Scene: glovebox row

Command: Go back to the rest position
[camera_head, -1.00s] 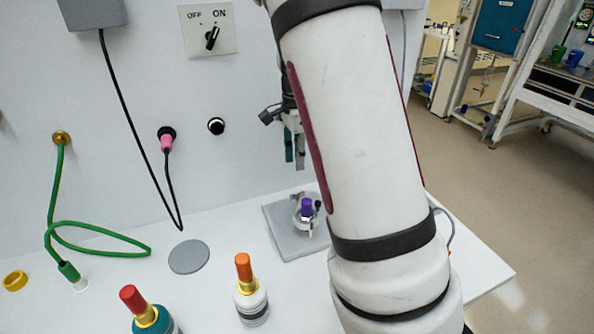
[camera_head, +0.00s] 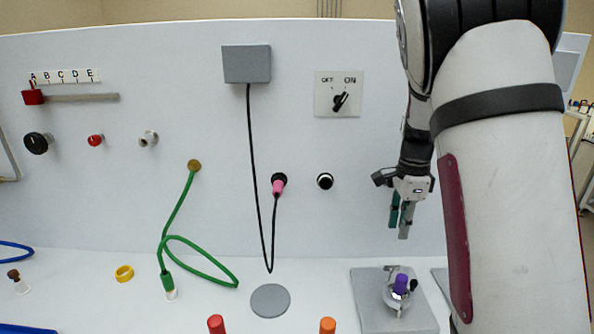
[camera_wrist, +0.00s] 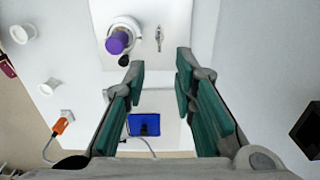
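My gripper (camera_head: 401,226) hangs at the right in the head view, fingers pointing down, above a grey plate (camera_head: 365,311). In the wrist view my gripper (camera_wrist: 160,70) has its two green-lined fingers apart with nothing between them. On the plate stands a pale round fitting with a purple top (camera_head: 401,284), below the fingertips and apart from them. The purple top also shows in the wrist view (camera_wrist: 118,41), beyond the fingertips. My arm covers the right part of the head view.
A rotary switch (camera_head: 340,101) points toward ON. A pink plug (camera_head: 278,187) on a black cable sits in the panel. A green hose (camera_head: 177,210) loops onto the table. Red-topped (camera_head: 216,324) and orange-topped (camera_head: 327,325) bottles stand at the front. A grey disc (camera_head: 270,300) lies bare.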

